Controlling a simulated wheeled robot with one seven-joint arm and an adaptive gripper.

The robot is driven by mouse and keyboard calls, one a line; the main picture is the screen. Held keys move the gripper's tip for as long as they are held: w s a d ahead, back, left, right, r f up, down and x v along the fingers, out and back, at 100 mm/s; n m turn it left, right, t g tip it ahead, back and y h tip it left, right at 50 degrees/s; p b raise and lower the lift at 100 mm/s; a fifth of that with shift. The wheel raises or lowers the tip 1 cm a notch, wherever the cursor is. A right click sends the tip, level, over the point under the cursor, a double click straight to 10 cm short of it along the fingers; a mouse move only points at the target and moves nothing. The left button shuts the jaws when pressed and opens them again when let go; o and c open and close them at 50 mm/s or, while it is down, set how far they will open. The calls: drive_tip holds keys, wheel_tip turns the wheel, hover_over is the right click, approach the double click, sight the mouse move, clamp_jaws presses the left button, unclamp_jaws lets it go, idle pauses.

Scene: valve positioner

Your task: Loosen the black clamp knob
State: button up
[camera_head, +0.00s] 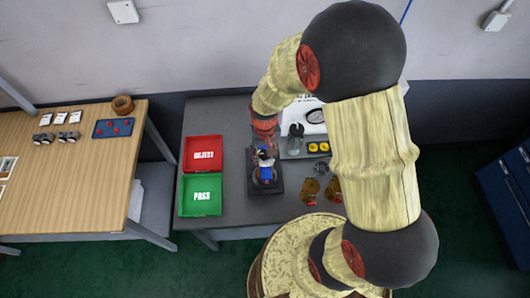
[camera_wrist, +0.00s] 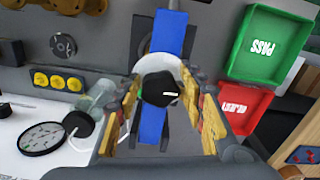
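The black clamp knob (camera_wrist: 158,89) shows in the wrist view, a round dark cap with a short pale mark. It sits over a light round part and a blue bar (camera_wrist: 170,32) of the fixture. My gripper (camera_wrist: 167,98) is open, one finger on each side of the knob, with visible gaps; I see no contact. In the head view my gripper (camera_head: 264,143) is above the dark fixture (camera_head: 266,186) with blue parts on the grey table. The knob cannot be made out there, as the gripper and fixture parts overlap.
The red REJECT tray (camera_head: 203,168) and green PASS tray (camera_head: 201,209) lie left of the fixture. A clear jar (camera_wrist: 94,97), a round gauge (camera_wrist: 42,138) and yellow knobs (camera_wrist: 57,81) are on the other side. Brass-coloured parts (camera_head: 309,198) stand to the right.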

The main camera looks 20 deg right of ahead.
drive_tip(key=shift+o, duration=0.9)
drive_tip(key=shift+r, duration=0.1)
drive_tip(key=m, duration=0.5)
drive_tip(key=shift+w+m, duration=0.15)
drive_tip(key=shift+m, duration=0.15)
drive_tip(key=m, duration=0.4)
drive_tip(key=shift+a+m, duration=0.15)
drive_tip(key=shift+m, duration=0.25)
drive_tip(key=shift+w+r+m, duration=0.1)
drive_tip(key=shift+m, duration=1.4)
drive_tip(key=shift+d, duration=0.3)
drive_tip(key=shift+s, duration=0.2)
